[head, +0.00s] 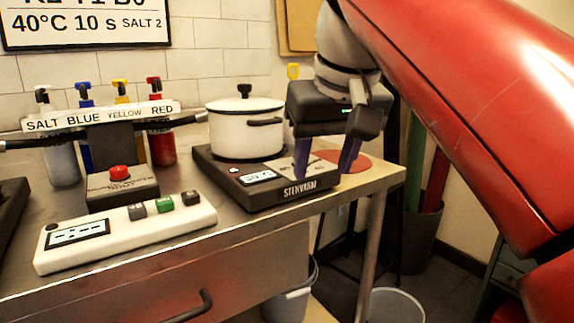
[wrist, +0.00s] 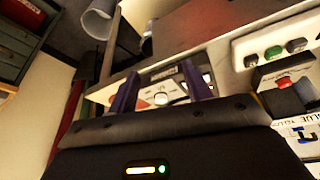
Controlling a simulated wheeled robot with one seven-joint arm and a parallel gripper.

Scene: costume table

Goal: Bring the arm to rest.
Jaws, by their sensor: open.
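My gripper (head: 323,170) hangs at the right end of the steel table, over the front right part of the black hot plate (head: 262,192). Its two purple fingers stand apart with nothing between them. Whether the fingertips touch the plate is unclear. In the wrist view the gripper (wrist: 160,84) also shows two spread, empty fingers, with the hot plate's panel behind them. My red arm comes down from the upper right and covers much of the right side of the head view.
A white lidded pot (head: 240,128) stands on the hot plate, left of my gripper. A white control box (head: 125,232), a red-button box (head: 122,185) and several labelled bottles are further left. Bins (head: 395,305) stand on the floor beside the table.

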